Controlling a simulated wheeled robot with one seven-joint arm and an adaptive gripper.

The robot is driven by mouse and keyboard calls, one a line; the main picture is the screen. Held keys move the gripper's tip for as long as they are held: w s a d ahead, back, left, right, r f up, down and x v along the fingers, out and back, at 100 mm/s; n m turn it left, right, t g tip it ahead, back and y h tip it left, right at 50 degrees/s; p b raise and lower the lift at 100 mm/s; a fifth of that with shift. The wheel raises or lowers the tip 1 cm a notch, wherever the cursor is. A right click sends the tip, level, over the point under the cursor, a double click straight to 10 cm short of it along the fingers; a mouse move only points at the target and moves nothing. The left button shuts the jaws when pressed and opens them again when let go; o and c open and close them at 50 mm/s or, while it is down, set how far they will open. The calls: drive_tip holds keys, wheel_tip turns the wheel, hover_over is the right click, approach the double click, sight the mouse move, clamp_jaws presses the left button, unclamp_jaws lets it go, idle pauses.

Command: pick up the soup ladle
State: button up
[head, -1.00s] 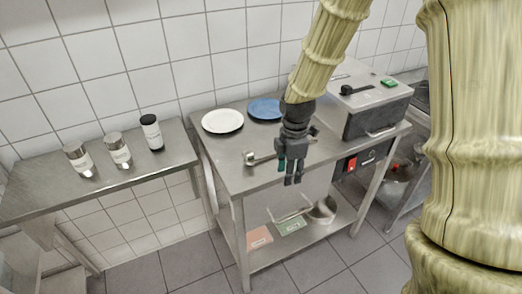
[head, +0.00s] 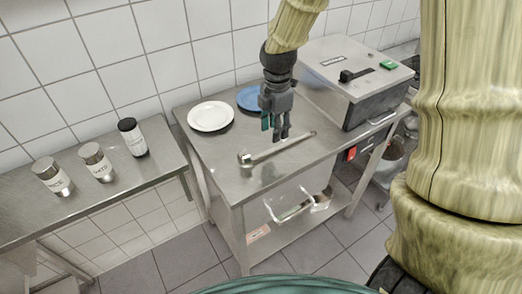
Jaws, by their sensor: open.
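The soup ladle (head: 282,147) is a grey metal ladle lying on the steel table (head: 215,165). Its bowl end (head: 245,158) is at the left and its long handle runs to the right and back. My gripper (head: 275,133) is open and points down over the table, in front of the blue plate. In the picture its fingertips come close to the ladle's handle. I cannot tell whether they touch it, and nothing shows between the fingers.
A white plate (head: 210,116) and a blue plate (head: 249,98) lie at the back of the table. A large steel appliance (head: 350,70) stands at the right. Several shakers, one black-capped (head: 132,138), stand on the left side table. A lower shelf (head: 275,238) holds a wire-handled container.

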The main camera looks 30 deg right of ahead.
sight(273, 149)
drive_tip(key=f, duration=0.2)
drive_tip(key=shift+w+a+f, duration=0.15)
drive_tip(key=shift+w+f, duration=0.1)
drive_tip(key=shift+f, duration=0.15)
drive_tip(key=shift+s+f, duration=0.2)
drive_tip(key=shift+f, duration=0.1)
drive_tip(key=shift+w+f+p, duration=0.1)
drive_tip(key=shift+f+p, duration=0.9)
drive_tip(key=shift+f, duration=1.45)
clamp_jaws()
